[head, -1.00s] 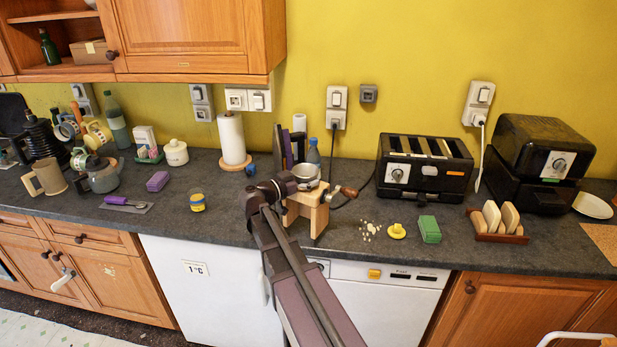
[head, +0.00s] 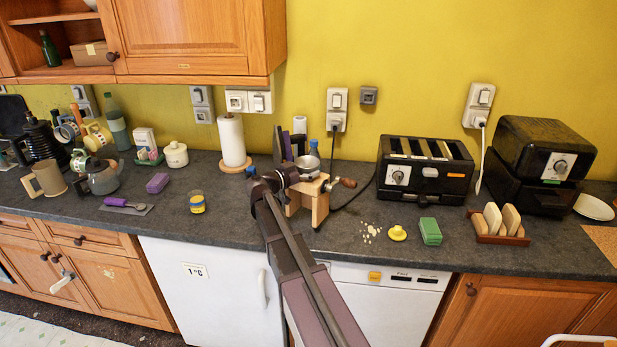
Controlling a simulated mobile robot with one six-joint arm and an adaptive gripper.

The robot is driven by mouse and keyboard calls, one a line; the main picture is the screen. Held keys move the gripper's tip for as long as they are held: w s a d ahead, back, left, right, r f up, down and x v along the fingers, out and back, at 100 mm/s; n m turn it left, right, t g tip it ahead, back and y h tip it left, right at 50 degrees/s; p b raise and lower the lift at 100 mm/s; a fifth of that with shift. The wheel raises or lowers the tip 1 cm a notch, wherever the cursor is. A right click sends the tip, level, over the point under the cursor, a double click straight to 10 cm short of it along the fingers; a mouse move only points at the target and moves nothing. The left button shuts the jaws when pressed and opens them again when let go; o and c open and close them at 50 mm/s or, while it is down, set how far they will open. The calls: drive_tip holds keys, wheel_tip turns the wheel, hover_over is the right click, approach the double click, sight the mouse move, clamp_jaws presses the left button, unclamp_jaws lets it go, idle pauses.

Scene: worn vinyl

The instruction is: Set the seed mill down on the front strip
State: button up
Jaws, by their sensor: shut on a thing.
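The seed mill (head: 316,205) has a light wooden body, a metal bowl on top and a crank with a dark knob on its right. It looks upright over the middle of the dark counter, left of the toaster. My gripper (head: 284,180) is shut on the mill from its left side; my arm hides part of the mill's left side and the fingertips are hard to make out. I cannot tell whether the mill's base touches the counter. The front strip of the dark counter (head: 400,257) runs along the counter's front edge, and my arm crosses it.
Spilled seeds (head: 370,232), a yellow knobbed lid (head: 397,233) and a green block (head: 430,231) lie right of the mill. A yellow-lidded jar (head: 197,203) stands left. The toaster (head: 425,168) and paper roll (head: 231,140) stand behind. Counter between jar and arm is clear.

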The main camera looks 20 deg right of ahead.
drive_tip(key=shift+w+d+f, duration=0.15)
drive_tip(key=shift+w+d, duration=0.2)
drive_tip(key=shift+w, duration=0.25)
drive_tip(key=shift+f+b, duration=1.65)
drive_tip(key=shift+b, duration=0.2)
drive_tip(key=o, duration=0.9)
drive_tip(key=shift+f, duration=0.15)
drive_tip(key=shift+o, duration=0.3)
drive_tip(key=shift+s, duration=0.1)
drive_tip(key=shift+r, duration=0.25)
drive_tip(key=s+a, duration=0.2)
drive_tip(key=a, duration=1)
drive_tip(key=shift+s, duration=0.15)
drive_tip(key=shift+d+f, duration=0.1)
